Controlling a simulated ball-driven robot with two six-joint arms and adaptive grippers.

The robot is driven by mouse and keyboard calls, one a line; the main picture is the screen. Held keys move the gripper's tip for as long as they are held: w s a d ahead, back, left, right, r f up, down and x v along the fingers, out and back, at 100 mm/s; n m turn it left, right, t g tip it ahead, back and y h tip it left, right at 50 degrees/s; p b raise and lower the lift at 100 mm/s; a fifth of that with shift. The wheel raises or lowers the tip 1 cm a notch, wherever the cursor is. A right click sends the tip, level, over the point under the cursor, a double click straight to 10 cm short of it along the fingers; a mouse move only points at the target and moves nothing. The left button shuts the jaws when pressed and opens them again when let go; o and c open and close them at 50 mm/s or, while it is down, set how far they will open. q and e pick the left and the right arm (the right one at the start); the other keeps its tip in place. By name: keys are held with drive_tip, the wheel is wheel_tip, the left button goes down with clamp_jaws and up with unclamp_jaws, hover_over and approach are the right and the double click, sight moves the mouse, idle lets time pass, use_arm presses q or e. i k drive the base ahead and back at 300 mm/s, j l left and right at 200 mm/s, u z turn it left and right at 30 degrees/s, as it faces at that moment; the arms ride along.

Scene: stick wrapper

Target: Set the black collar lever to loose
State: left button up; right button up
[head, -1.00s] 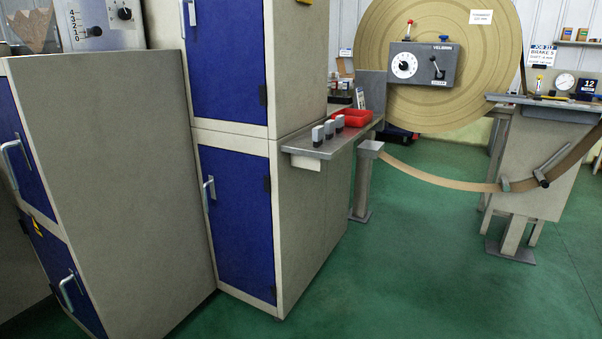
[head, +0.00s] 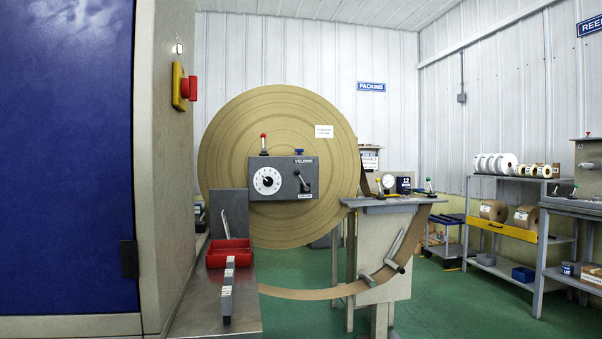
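A dark grey control box (head: 284,179) stands in front of the large tan reel (head: 230,125). On the right of its front face is a lever with a black knob (head: 297,173), tilted up and slightly left. A small label plate (head: 305,196) sits below it, too small to read for sure. A white dial (head: 267,181) is on the left of the face. Neither of my grippers is in view.
A blue-doored cabinet (head: 65,150) with a red button (head: 190,88) fills the left. A metal shelf (head: 205,305) with a red tray (head: 229,252) juts out beside it. A brown paper web (head: 310,293) sags toward a stand at right. Green floor (head: 450,305) is open at right.

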sight(297, 172)
drive_tip(key=j+z, duration=0.1)
drive_tip(key=j, duration=0.45)
drive_tip(key=i+l+u, duration=0.1)
drive_tip(key=u, duration=0.4)
drive_tip(key=i+l+u, duration=0.25)
drive_tip(key=u, duration=0.25)
drive_tip(key=i+l+u, duration=0.1)
drive_tip(key=i+l, duration=0.3)
drive_tip(key=l, duration=0.25)
drive_tip(key=i+l+u, duration=0.25)
drive_tip(key=l, duration=0.4)
drive_tip(key=i+l, duration=0.25)
drive_tip(key=l, duration=0.15)
drive_tip(key=i+l+u, duration=0.15)
drive_tip(key=l, duration=0.2)
